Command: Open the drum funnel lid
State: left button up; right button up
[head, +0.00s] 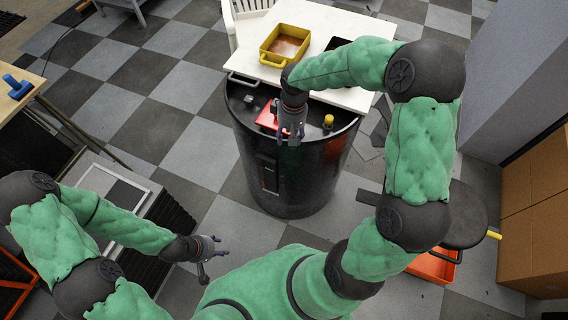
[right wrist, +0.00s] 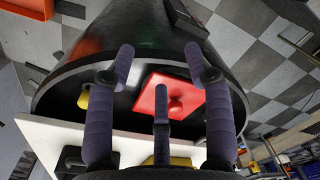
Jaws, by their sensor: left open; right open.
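A black drum (head: 292,178) stands upright in the middle of the head view. Its red square funnel lid (head: 266,118) lies on the drum top, partly hidden behind my right gripper (head: 292,135). In the right wrist view the lid (right wrist: 160,88) shows a small red knob (right wrist: 176,105), and it appears down. My right gripper is open and empty over the drum top, its spread fingers around the lid in that view; contact cannot be told. My left gripper (head: 217,258) is open and empty, low and left of the drum.
A yellow cap (head: 328,121) stands on the drum top right of the lid. A white table (head: 315,30) overlaps the drum's far side, holding a yellow tray (head: 270,58). A dark metal crate (head: 172,212) stands at left. Checkered floor left of the drum is clear.

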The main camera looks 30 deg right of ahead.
pick_arm(q)
jog(key=shift+s, duration=0.3)
pick_arm(e)
jog(key=s+a+f+y, duration=0.1)
jog(key=s+a+f, duration=0.1)
jog(key=a+f, duration=0.2)
notch_tip(320, 180, down, 2)
jog(key=shift+a+f, duration=0.25)
jog(key=shift+a, duration=0.05)
jog(key=shift+r, duration=0.1)
